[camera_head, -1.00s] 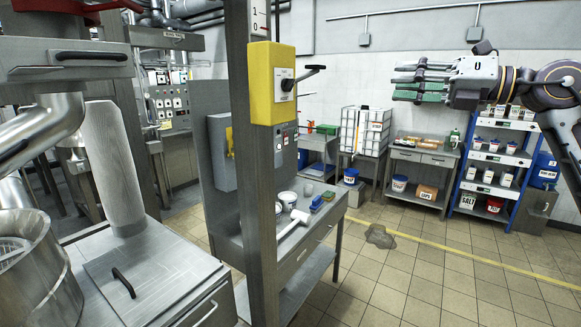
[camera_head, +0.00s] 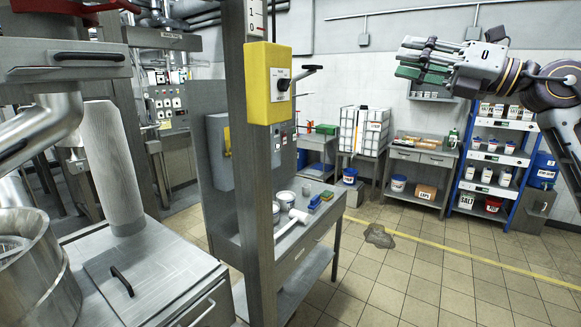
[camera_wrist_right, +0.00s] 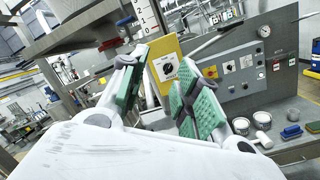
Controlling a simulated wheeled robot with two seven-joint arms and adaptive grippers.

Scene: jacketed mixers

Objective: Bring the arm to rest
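My right arm (camera_head: 545,88) comes in from the right edge in the head view, raised in front of the back wall. Its gripper (camera_head: 420,60) points left and holds nothing. In the right wrist view the green-padded fingers of this gripper (camera_wrist_right: 160,92) stand apart, with a gap between them. The yellow switch box (camera_wrist_right: 166,68) shows behind that gap, not touched. My left gripper is in neither view.
A steel post with the yellow switch box (camera_head: 270,84) stands mid-view. Beside it a workbench (camera_head: 300,262) holds white tubs, a mallet and brushes. A blue-framed shelf (camera_head: 496,160) stands below the right arm. The tiled floor is mostly open, with a dark puddle (camera_head: 379,236).

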